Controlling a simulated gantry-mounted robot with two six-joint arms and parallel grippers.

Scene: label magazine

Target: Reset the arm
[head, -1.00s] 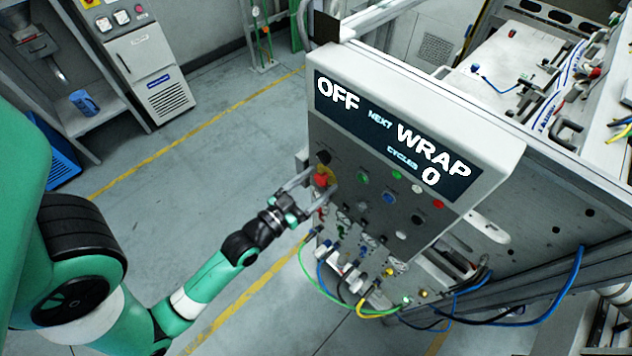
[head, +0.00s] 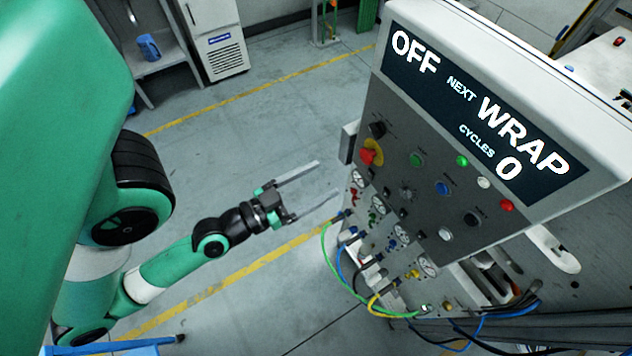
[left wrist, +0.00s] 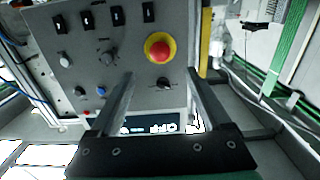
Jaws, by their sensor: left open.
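My left arm comes in from the left in the head view. Its gripper (head: 328,178) is open, with two straight, parallel fingers and nothing between them. It is in the air to the left of the grey control panel (head: 400,195), apart from it. The red emergency button on its yellow ring (head: 370,155) is at the panel's left side. In the left wrist view the red button (left wrist: 158,47) shows ahead of the open fingers (left wrist: 160,78). The panel's display (head: 480,110) reads OFF, NEXT WRAP, CYCLES 0. My right gripper is not in view.
The panel carries several coloured buttons, knobs and gauges. Green, blue and yellow cables (head: 330,250) hang below it. A white cabinet (head: 222,45) and a shelf with a blue mug (head: 149,47) stand at the back left. The floor (head: 260,115) left of the panel is clear.

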